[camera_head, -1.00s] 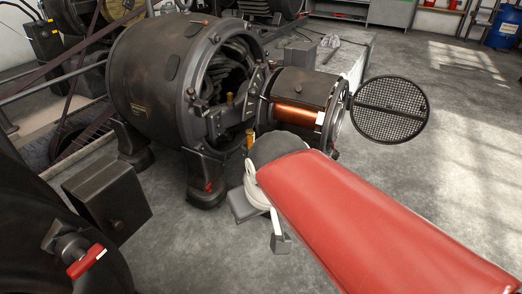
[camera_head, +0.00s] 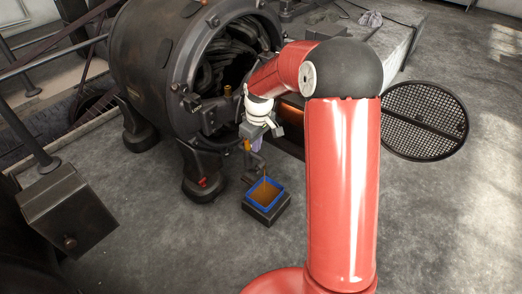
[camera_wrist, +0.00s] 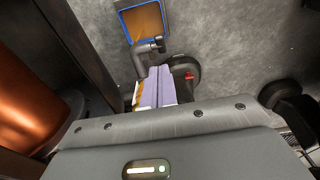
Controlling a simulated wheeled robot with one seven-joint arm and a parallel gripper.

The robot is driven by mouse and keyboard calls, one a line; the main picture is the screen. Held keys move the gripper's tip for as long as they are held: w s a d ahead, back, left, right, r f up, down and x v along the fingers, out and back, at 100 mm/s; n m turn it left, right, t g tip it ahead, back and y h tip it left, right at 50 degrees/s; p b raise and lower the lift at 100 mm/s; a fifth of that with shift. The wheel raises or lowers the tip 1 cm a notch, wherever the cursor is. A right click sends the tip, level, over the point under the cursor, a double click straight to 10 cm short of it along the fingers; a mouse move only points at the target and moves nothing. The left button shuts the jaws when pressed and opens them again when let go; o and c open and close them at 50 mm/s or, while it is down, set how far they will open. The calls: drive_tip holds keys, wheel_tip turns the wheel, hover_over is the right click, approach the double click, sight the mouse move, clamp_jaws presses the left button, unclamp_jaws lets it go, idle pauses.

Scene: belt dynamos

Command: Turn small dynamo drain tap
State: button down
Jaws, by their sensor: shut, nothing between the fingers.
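The small dynamo (camera_head: 292,128) is mostly hidden behind my arm. A dark drain pipe (camera_head: 257,165) hangs below it, and also shows in the wrist view (camera_wrist: 147,50). A thin amber streak like running oil drops from the pipe's end into a blue-rimmed tray (camera_head: 252,208) of brown liquid. A yellow-orange piece (camera_head: 247,146), perhaps the tap's lever, stands just left of my fingers. My gripper (camera_head: 257,146) points down beside it, its pale purple fingers shut and empty. In the wrist view they lie close to the orange piece (camera_wrist: 137,92); contact cannot be told.
The large dynamo (camera_head: 150,60) stands at left, with a red handle (camera_head: 203,182) at its foot. A dark box (camera_head: 65,210) with a knob is at lower left. A round mesh cover (camera_head: 425,120) is at right. The floor around the tray is clear.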

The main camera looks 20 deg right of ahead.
sight(255, 170)
drive_tip(key=f, duration=0.3)
drive_tip(key=f+b, duration=0.1)
drive_tip(key=f, duration=0.2)
drive_tip(key=f+b, duration=0.1)
drive_tip(key=f, duration=0.2)
drive_tip(key=shift+w+a+f, duration=0.15)
drive_tip(key=shift+a+f, duration=0.1)
